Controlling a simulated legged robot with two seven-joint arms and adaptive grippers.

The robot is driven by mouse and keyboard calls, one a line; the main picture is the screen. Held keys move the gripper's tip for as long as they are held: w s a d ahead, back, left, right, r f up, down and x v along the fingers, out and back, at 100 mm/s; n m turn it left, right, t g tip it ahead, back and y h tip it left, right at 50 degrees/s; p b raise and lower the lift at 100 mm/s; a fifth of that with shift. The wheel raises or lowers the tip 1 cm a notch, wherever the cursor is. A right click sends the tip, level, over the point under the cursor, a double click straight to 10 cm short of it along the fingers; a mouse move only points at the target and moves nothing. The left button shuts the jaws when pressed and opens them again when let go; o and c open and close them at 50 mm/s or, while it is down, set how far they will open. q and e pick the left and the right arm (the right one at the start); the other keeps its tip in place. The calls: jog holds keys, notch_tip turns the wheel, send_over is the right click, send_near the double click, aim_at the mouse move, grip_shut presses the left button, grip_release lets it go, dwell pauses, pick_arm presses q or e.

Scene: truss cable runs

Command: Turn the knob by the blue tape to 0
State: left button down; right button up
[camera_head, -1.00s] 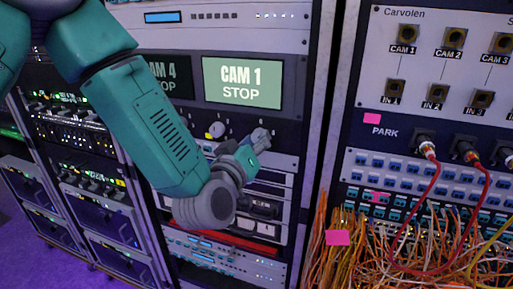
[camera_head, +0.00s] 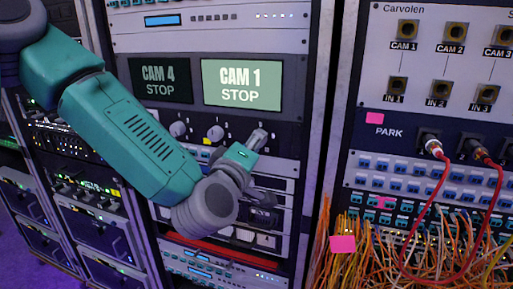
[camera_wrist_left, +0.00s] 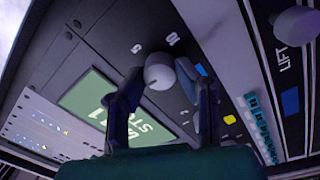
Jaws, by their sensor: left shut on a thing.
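My left gripper (camera_head: 259,137) is at the knob row below the two screens in the head view, covering the right part of that row. In the left wrist view its fingers (camera_wrist_left: 160,76) are closed around a round grey knob (camera_wrist_left: 159,72), one finger on each side. A piece of blue tape (camera_wrist_left: 202,70) shows beside this knob, partly behind the right finger. Printed marks stand by the knob, but its pointer and setting cannot be read. My right gripper is in neither view.
Two more grey knobs, one left (camera_head: 178,129) and one nearer (camera_head: 215,132), share the panel, with yellow tape (camera_head: 207,141) below. The CAM 1 STOP screen (camera_head: 241,84) is above. Red cables (camera_head: 440,185) and tangled orange cables (camera_head: 335,265) hang at the right rack.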

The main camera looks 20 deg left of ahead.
pick_arm(q)
jog(key=shift+f, duration=0.15)
jog(key=c, duration=1.2)
grip_release()
jog(key=shift+a, duration=0.1)
jog(key=s, duration=0.7)
jog(key=shift+s+a+f, duration=0.2)
jog(key=shift+f, duration=0.1)
